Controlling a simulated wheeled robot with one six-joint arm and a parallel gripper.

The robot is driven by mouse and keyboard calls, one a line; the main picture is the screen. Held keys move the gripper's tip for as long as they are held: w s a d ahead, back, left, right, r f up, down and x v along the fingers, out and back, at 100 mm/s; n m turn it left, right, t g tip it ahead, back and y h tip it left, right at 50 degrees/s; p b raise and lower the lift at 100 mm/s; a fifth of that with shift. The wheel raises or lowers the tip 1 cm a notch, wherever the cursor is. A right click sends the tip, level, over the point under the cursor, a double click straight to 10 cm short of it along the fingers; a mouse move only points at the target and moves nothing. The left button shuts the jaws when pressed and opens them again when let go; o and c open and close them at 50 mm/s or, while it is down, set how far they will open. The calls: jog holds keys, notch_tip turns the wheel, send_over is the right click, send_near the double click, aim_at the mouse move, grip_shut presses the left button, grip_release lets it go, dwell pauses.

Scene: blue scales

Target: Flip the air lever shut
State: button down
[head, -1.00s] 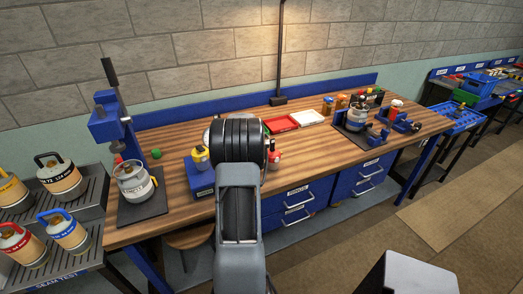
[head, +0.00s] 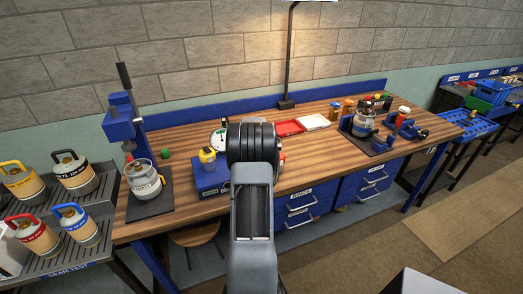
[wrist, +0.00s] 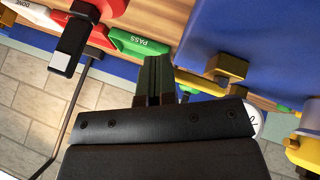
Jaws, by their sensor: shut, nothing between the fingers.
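In the wrist view a yellow lever (wrist: 201,82) sits with a brass valve block (wrist: 222,68) at the edge of a large blue box (wrist: 245,30). It looks like the air lever. My gripper (wrist: 155,68) is shut and empty, its fingertips just left of the lever's end; I cannot tell whether they touch. In the head view the blue box (head: 211,181) stands on the bench, with a yellow fitting (head: 207,155) on top. My arm hides the gripper and lever there.
The wrist view shows a green PASS piece (wrist: 138,43) and a red part with a black, white-ended bar (wrist: 72,45) close left of my fingers. On the wooden bench stand a blue press (head: 122,125) with a gas cylinder (head: 143,180), and red (head: 288,128) and white trays (head: 315,121).

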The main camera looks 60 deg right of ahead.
jog(key=s+a+r+b, duration=0.2)
jog(key=s+r, duration=0.6)
jog(key=s, duration=0.1)
jog(key=shift+s, duration=0.15)
dwell(0.4)
jog(key=shift+a, duration=0.1)
